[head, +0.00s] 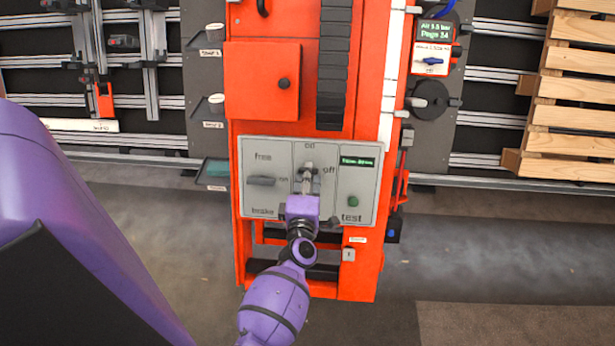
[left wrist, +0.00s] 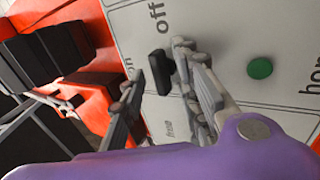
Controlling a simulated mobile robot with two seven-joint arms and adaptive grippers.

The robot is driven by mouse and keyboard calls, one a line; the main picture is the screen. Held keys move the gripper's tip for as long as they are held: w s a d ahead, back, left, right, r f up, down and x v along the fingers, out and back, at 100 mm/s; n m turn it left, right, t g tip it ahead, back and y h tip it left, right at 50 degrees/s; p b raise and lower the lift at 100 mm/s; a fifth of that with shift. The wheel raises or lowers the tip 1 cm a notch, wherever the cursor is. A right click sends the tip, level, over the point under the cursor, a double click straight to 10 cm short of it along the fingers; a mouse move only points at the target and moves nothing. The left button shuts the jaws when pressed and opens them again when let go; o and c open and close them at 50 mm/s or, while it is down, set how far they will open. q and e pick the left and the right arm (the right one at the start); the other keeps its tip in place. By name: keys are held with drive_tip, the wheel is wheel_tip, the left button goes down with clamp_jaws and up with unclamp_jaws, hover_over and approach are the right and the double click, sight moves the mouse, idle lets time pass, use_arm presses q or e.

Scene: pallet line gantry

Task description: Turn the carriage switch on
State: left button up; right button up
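The control panel (head: 330,225) is a grey plate on the orange carriage. Its middle section carries the labels "on" at the top and "off" at the right. My left gripper (head: 306,180) is in front of this section and hides most of the switch there. In the left wrist view a dark switch handle (left wrist: 158,73) stands between the two separated fingers of the left gripper (left wrist: 157,80), close to the right one. The "off" label lies above the handle there. I cannot tell whether a finger touches the handle. My right gripper is not in view.
On the panel, a grey lever (head: 262,181) sits left between "free" and "brake"; a green button (head: 353,201) and small display (head: 357,162) sit right, near the gripper. An orange box (head: 262,82) with a black knob is above. Wooden pallets (head: 575,95) stand right.

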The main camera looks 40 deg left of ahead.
use_arm(q)
drive_tip(key=shift+c, duration=0.5)
clamp_jaws()
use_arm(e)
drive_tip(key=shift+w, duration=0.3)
